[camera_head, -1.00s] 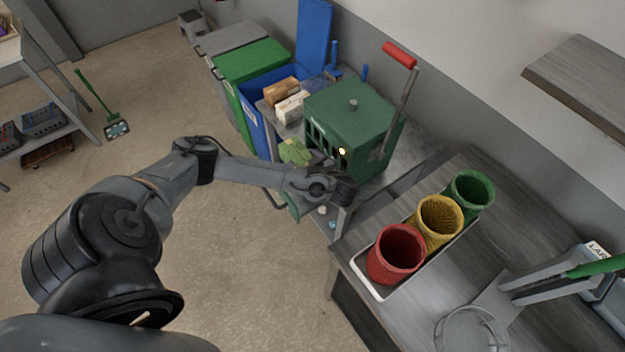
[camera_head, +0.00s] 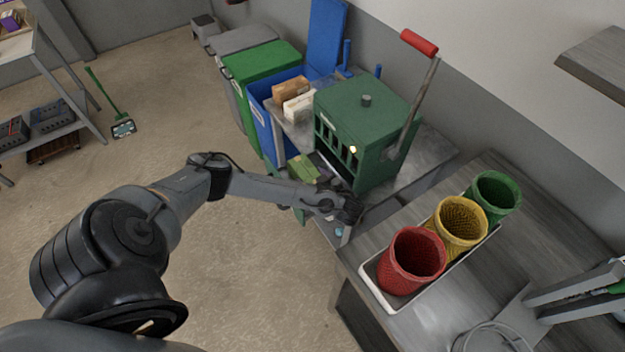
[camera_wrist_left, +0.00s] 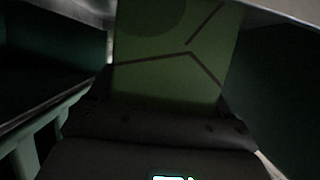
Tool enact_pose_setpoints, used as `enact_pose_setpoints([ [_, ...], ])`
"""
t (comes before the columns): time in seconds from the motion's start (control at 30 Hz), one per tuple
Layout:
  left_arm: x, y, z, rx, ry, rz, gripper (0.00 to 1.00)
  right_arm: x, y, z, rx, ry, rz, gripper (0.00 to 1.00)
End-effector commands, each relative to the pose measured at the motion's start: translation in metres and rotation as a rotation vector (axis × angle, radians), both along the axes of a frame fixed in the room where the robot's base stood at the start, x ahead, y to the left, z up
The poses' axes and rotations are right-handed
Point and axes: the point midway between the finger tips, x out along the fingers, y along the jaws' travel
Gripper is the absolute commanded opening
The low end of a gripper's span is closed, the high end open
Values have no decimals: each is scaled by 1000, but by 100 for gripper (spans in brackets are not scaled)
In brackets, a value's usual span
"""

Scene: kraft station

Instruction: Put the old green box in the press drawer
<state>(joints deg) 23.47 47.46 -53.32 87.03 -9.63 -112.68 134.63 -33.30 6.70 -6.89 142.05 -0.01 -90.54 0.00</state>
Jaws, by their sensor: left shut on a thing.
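The old green box (camera_head: 303,168) is light olive green and hangs at the front left of the dark green press (camera_head: 372,118). My left gripper (camera_head: 326,180) is shut on it, just right of it; the fingertips are hard to make out. In the left wrist view the box (camera_wrist_left: 175,48) fills the middle beyond my gripper, a flat green face with dark lines. Dark green walls show on both sides of it there. The press has a slotted front and a red-handled lever. I cannot tell how far its drawer is open.
Behind the box stand a blue bin (camera_head: 262,112), a green-lidded bin (camera_head: 262,62) and two small cartons on the metal table. A tray with red (camera_head: 412,260), yellow and green baskets sits on the wooden bench at right.

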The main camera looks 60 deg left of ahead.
Motion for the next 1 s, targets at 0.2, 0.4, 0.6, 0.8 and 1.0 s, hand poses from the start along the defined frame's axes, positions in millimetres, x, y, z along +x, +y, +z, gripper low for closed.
enact_pose_setpoints([
  [0.2, 0, 0, 1, 1, -1, 0, 47, 1, 1, 1, 2, -2, -2, 43],
  [0.4, 0, 0, -3, 1, -1, 0, 83, 1, 0, -2, 2, -3, -2, 43],
  [0.6, 0, 0, -3, 1, -1, 0, 100, 1, 0, -2, -1, -2, 0, 43],
  [0.8, 0, 0, 0, 0, -1, 0, 100, 1, -1, 0, -6, -3, 3, 43],
  [1.0, 2, -15, 9, -1, -2, -1, 100, 1, -2, 9, -8, -2, 5, 43],
])
